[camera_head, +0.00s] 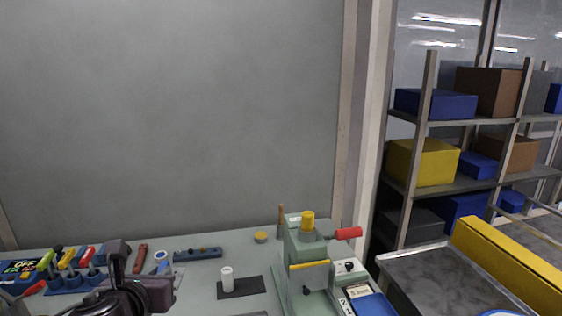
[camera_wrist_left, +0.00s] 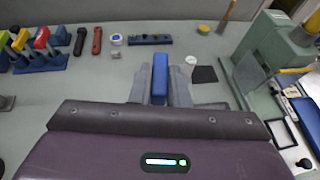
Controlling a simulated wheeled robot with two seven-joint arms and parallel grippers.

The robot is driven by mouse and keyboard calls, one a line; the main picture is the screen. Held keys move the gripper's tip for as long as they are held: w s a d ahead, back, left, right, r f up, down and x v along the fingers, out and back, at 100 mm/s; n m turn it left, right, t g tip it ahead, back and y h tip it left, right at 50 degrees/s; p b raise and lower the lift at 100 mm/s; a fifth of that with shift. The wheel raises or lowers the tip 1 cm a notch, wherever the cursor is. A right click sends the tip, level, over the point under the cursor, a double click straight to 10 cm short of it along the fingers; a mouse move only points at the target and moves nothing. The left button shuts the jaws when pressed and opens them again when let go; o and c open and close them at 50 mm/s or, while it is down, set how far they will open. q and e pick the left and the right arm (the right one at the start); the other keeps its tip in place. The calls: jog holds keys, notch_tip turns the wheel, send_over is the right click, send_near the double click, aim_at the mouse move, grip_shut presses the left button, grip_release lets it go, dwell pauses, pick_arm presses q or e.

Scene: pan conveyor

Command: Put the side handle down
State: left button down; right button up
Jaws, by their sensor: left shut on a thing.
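The side handle, a blue bar (camera_wrist_left: 160,78), is held in my left gripper (camera_wrist_left: 160,95). Its grey fingers are shut on the bar's two sides, and the bar points away from the wrist. The held bar appears above the grey bench (camera_wrist_left: 70,90); I cannot tell its height or whether it touches the top. My right gripper is not in view.
A blue rack of coloured handles (camera_head: 75,280) stands left. A blue holed strip (camera_head: 197,254) lies behind. A green press (camera_head: 303,255) with a red lever (camera_head: 348,233) stands right. Bare bench shows between.

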pick_arm(q)
jog(key=shift+m+h, duration=0.3)
jog(key=shift+h, duration=0.1)
jog(key=d+r, duration=0.2)
jog(key=d, duration=0.1)
jog(key=d+r, duration=0.1)
jog(key=d, duration=0.1)
jog(key=shift+w+d, duration=0.1)
dwell(0.4)
